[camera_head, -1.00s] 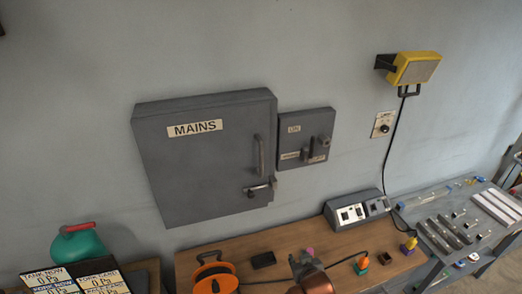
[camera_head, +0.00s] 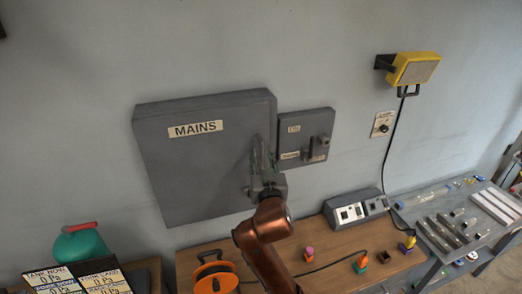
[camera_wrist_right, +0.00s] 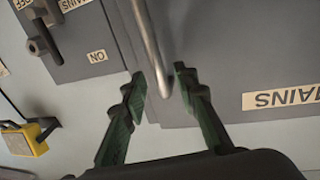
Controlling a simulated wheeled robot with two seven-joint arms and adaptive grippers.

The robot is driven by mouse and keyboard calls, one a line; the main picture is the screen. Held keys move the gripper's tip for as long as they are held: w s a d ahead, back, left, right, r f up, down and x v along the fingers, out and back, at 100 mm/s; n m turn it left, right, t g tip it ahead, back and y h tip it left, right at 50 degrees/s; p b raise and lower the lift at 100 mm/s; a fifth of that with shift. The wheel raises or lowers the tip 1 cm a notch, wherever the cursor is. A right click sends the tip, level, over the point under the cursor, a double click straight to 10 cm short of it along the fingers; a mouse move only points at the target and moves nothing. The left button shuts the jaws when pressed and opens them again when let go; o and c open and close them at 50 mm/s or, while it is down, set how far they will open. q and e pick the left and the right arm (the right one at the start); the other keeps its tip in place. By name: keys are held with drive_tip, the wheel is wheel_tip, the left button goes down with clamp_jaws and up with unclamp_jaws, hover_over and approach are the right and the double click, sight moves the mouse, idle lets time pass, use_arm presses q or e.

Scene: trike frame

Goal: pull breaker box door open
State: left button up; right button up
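The breaker box is grey with a shut door (camera_head: 185,165) labelled MAINS on the wall; the door also shows in the right wrist view (camera_wrist_right: 230,50). Its vertical bar handle (camera_wrist_right: 150,45) lies near the door's edge. My right gripper (camera_head: 262,160) is at the handle, its arm rising from below. In the right wrist view my right gripper (camera_wrist_right: 160,82) is open, with one green-padded finger on each side of the handle's end. A visible gap separates each finger from the bar. The arm hides the door's lower latch in the head view. My left gripper is not in view.
A smaller grey switch box (camera_head: 306,137) with a protruding lever stands close to the door's right. Below is a wooden bench (camera_head: 330,272) with an orange cable reel (camera_head: 214,279) and a grey switch console (camera_head: 355,208). A yellow lamp (camera_head: 414,68) hangs at upper right.

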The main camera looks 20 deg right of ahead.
sight(262, 152)
drive_tip(key=shift+w+d, duration=0.15)
drive_tip(key=shift+w, duration=0.6)
drive_tip(key=shift+w+d, duration=0.15)
drive_tip(key=shift+w, duration=0.6)
clamp_jaws()
